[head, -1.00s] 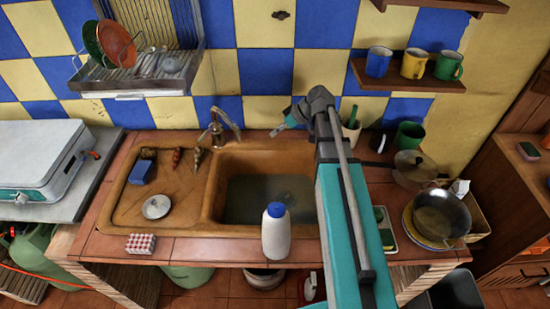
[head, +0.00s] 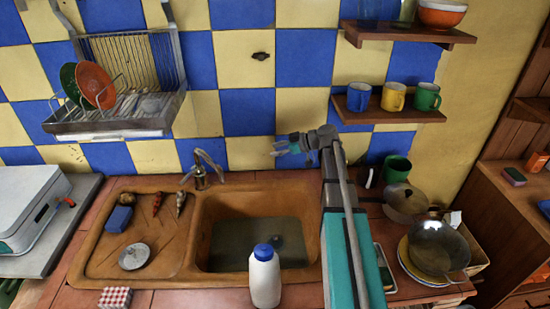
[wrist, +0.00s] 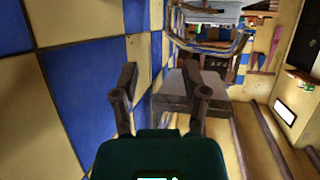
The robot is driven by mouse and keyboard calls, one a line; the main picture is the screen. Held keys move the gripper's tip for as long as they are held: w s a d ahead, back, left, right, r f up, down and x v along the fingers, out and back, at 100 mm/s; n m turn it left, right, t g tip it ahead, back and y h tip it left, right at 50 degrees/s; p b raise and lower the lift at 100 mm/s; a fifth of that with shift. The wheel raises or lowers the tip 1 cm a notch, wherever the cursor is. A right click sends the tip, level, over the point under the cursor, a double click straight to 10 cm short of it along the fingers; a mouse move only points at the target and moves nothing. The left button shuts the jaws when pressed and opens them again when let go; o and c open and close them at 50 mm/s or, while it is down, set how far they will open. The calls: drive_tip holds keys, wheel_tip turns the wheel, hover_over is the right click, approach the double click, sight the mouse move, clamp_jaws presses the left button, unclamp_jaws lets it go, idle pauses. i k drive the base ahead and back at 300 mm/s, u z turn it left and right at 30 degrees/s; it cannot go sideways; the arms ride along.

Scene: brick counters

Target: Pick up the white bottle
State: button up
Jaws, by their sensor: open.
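The white bottle (head: 265,278) with a blue cap stands upright on the counter's front edge, just in front of the sink basin. My gripper (head: 279,146) is up near the tiled wall behind the sink, well beyond and above the bottle. In the wrist view my gripper (wrist: 165,86) has its two fingers apart with nothing between them. The bottle is not in the wrist view.
The sink (head: 205,275) fills the middle of the counter, with a faucet (head: 200,172) behind it. A red checkered box (head: 115,298) lies left of the bottle. A pan (head: 438,246) and pot (head: 405,202) stand at right. Mugs sit on a wall shelf (head: 385,115).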

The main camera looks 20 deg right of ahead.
sight(266, 284)
drive_tip(key=z, duration=0.05)
drive_tip(key=k, duration=1.55)
drive_tip(key=u, duration=0.15)
